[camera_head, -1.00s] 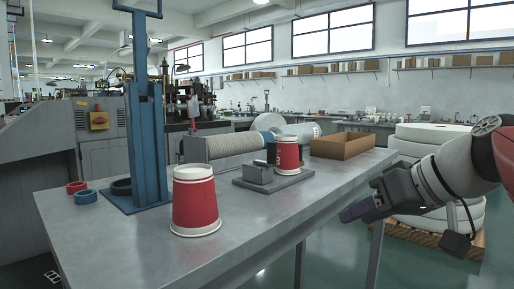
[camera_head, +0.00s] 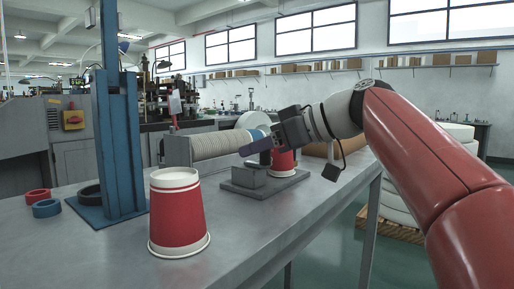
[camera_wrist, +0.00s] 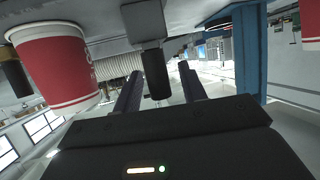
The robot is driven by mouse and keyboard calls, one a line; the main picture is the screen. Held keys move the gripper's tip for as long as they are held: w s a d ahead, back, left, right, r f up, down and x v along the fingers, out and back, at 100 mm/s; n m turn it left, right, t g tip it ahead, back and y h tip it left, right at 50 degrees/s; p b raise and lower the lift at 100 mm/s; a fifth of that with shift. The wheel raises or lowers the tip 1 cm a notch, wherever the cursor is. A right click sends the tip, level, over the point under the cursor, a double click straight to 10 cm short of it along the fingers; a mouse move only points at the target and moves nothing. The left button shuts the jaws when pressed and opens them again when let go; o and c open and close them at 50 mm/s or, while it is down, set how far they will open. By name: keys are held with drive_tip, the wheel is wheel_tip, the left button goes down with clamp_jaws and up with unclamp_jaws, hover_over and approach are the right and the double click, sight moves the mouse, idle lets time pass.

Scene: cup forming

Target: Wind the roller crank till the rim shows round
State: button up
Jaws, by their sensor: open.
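The rim roller is a grey block on a flat base plate (camera_head: 266,184) on the bench. A red and white cup (camera_head: 284,163) stands at its right, partly hidden behind my gripper; it also shows at upper left in the wrist view (camera_wrist: 58,68). My gripper (camera_head: 248,149) reaches in from the right, over the roller. In the wrist view, the black crank grip (camera_wrist: 156,62) hangs from a grey part (camera_wrist: 144,22) and lies between my open fingers (camera_wrist: 161,74). I cannot tell whether they touch it. The cup's far rim is hidden.
A larger red cup (camera_head: 179,214) stands upside down nearer on the bench (camera_head: 120,255).

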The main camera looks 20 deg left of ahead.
drive_tip(key=shift+a+f, duration=0.15)
drive_tip(key=shift+a, duration=0.2)
clamp_jaws()
